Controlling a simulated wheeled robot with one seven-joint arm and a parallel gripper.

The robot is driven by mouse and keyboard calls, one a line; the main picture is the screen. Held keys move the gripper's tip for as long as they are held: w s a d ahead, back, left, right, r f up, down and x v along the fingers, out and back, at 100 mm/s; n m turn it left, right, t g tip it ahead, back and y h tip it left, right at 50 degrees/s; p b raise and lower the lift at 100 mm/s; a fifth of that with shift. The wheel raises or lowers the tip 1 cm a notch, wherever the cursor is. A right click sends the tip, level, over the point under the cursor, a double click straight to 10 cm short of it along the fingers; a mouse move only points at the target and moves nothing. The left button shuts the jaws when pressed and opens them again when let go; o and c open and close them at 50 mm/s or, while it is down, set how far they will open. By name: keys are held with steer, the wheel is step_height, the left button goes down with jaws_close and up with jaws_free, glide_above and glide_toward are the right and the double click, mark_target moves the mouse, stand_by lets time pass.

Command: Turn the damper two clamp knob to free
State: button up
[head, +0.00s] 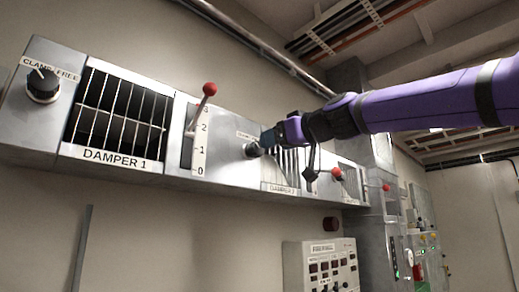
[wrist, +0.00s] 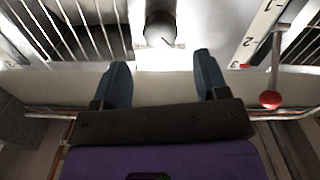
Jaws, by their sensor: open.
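The damper two clamp knob (head: 252,149) is a dark round knob on the wall panel, to the right of the first lever. In the wrist view the knob (wrist: 160,30) shows as a grey cylinder with a dark pointer mark, beyond and between my fingertips. My gripper (head: 268,137) is at the end of the purple arm, close to the knob's right side in the head view. In the wrist view my gripper (wrist: 160,68) is open and empty, its two blue-grey fingers either side of the knob's line. The knob's label is too small to read.
The damper 1 clamp knob (head: 42,85) and damper 1 grille (head: 117,108) are at the left. A red-ball lever (head: 209,90) sticks out beside a numbered scale; another red ball (wrist: 271,99) shows in the wrist view, right of my gripper. A control box (head: 320,265) is below.

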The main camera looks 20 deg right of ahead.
mark_target(259, 147)
steer(key=x, duration=0.7)
steer(key=shift+w+a, duration=0.2)
steer(key=shift+w, duration=0.05)
steer(key=c, duration=0.9)
